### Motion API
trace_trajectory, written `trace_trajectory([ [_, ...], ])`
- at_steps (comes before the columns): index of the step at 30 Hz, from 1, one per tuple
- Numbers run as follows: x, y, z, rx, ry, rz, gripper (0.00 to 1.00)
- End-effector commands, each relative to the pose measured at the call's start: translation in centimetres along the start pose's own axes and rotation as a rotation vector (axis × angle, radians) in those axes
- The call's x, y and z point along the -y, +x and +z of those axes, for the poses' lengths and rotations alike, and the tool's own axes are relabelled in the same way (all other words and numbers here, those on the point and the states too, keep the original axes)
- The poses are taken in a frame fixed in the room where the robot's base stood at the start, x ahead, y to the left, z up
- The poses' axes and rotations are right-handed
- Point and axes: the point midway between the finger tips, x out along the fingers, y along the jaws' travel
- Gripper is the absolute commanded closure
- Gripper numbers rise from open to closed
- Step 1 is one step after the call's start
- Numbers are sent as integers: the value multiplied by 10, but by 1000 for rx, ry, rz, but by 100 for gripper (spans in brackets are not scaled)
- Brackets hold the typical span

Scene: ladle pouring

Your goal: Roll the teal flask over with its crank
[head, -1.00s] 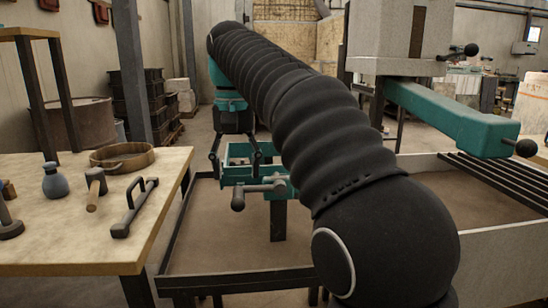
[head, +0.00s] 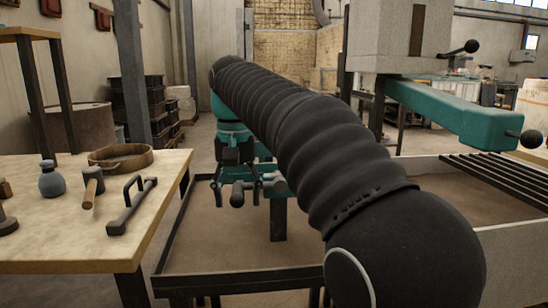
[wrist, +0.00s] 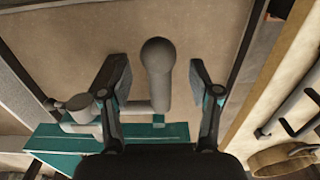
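The teal flask (wrist: 140,141) is a box-like frame on a stand. In the head view my gripper and arm partly hide the flask (head: 266,168). Its grey crank shows in the wrist view, with a rounded handle (wrist: 157,75) pointing out from the crank arm. In the head view the handle end (head: 237,193) shows between my fingertips. My gripper (wrist: 158,68) is open, with one finger on each side of the handle. Gaps show on both sides, so neither finger appears to touch it. My gripper (head: 238,201) also shows in the head view, pointing down.
A wooden bench (head: 60,248) on the left holds a round sieve (head: 121,158), a blue-grey bottle (head: 52,180), a mallet (head: 92,186) and a dark handled tool (head: 132,206). A teal machine arm (head: 455,112) juts out at the right. A sand-coloured tray floor lies below the flask.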

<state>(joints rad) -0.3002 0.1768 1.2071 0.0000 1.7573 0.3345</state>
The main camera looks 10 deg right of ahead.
Motion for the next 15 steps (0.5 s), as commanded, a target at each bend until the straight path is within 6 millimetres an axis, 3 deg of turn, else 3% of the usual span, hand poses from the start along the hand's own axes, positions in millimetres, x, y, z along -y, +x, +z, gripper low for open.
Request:
trace_trajectory([
  [1, 0, 0, 0, 0, 0, 0, 48],
  [7, 0, 0, 0, 0, 0, 0, 98],
  [15, 0, -3, 0, 1, 0, 0, 100],
])
